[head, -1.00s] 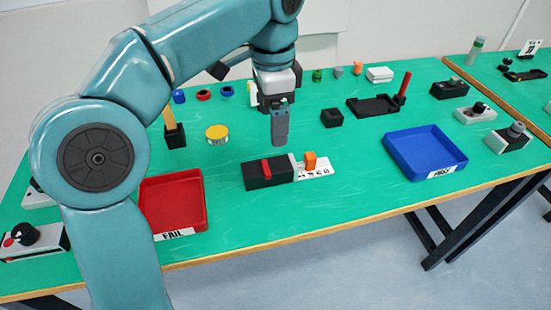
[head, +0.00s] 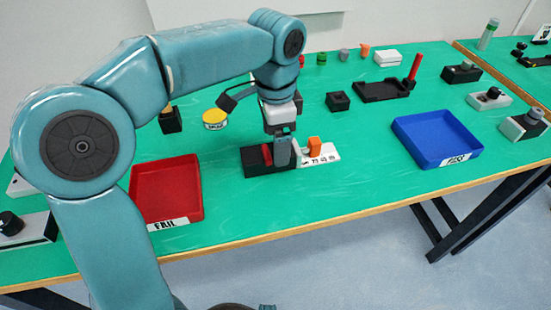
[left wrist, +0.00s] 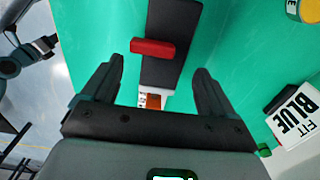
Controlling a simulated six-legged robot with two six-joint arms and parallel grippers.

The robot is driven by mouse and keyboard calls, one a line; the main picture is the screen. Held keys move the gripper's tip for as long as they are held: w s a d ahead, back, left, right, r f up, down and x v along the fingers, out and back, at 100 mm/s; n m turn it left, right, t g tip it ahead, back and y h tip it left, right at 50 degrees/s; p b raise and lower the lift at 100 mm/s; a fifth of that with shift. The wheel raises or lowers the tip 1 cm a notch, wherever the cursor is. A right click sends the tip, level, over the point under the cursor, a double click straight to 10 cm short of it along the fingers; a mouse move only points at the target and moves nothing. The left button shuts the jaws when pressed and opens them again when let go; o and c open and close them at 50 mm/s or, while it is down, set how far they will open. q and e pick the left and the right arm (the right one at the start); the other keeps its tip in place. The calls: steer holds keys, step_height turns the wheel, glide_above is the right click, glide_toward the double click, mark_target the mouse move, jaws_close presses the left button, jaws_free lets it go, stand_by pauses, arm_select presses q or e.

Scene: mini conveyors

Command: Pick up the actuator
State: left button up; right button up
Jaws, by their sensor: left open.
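A black block (head: 258,170) with a red bar (head: 267,154) on top lies near the table's front. It is joined to a white labelled plate (head: 330,153) with an orange piece (head: 314,147). I take this assembly as the actuator. My left gripper (head: 284,153) is over its middle, hiding part of it. Nothing is visibly held, and I cannot tell the remaining height. My right gripper is not seen.
A red FAIL tray (head: 166,192) stands left and a blue PASS tray (head: 437,141) right, both clear of the gripper. A yellow round tin (head: 215,119) and small black block (head: 338,101) stand behind. Green table is free around the assembly.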

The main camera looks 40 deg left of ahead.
arm_select(q)
step_height(320, 180, down, 5)
steer(key=shift+w+a+r+b, duration=0.1)
steer(key=shift+w+a+b, duration=0.05)
steer(key=shift+b, duration=0.55)
steer(key=c, duration=1.5)
steer(key=shift+r, duration=0.15)
steer(key=shift+c, duration=0.2)
